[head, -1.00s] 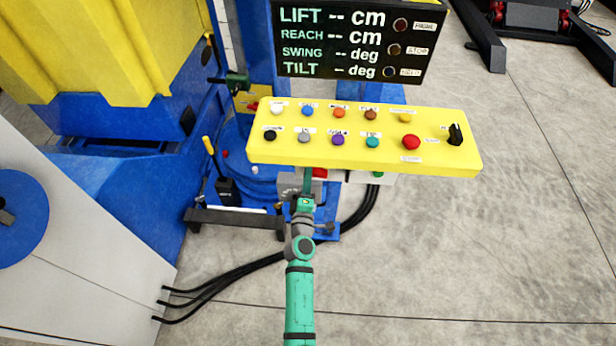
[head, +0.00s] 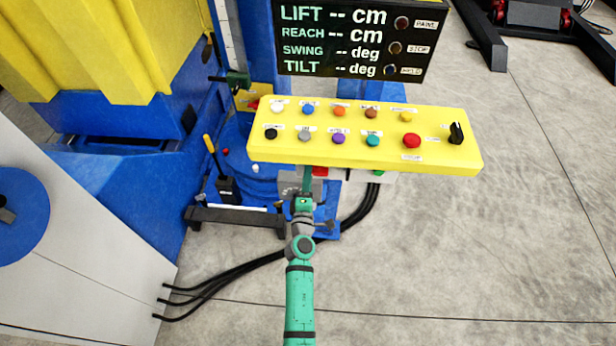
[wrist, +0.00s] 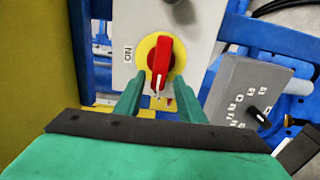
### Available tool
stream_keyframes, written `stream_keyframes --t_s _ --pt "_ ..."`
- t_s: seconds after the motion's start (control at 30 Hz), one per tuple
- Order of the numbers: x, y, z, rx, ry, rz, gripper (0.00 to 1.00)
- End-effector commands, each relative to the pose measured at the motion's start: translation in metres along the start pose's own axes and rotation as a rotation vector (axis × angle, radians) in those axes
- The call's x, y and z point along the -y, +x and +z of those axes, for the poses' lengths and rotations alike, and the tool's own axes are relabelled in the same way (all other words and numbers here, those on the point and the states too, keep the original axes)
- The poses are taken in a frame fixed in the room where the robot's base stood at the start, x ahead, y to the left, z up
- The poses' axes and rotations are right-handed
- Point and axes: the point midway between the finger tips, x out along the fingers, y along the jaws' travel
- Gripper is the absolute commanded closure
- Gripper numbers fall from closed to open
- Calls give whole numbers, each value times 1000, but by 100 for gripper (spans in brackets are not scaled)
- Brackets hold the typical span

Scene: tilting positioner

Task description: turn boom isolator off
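A red rotary isolator handle (wrist: 161,62) sits on a round yellow plate (wrist: 147,48) on a light grey box (wrist: 198,22) in the wrist view. The handle points roughly up and down in the picture, and a label that seems to read "ON" (wrist: 128,53) is left of it. My gripper (wrist: 163,82) is open, its two green fingers apart on either side of the handle's lower end. Whether they touch it I cannot tell. In the head view the yellow control panel hides the fingertips; a bit of red (head: 320,171) shows below its edge.
The yellow control panel (head: 220,150) with several coloured buttons overhangs my gripper. A dark grey box with a black knob (wrist: 258,115) stands right of the isolator. Black cables (head: 235,270) run on the floor. Open floor lies to the right.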

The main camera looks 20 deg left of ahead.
Motion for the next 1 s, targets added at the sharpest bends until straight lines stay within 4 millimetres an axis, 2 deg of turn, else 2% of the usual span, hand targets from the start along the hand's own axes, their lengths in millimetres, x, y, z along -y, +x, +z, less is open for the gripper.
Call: stream_keyframes --t_s 0.23,0.37,0.8,1.0 --pt "-1 -1 0 0 1 2 64" --pt "0 -11 0 0 1 1 64" --pt "0 -85 1 2 1 0 64" --pt "0 -103 1 2 0 1 64"
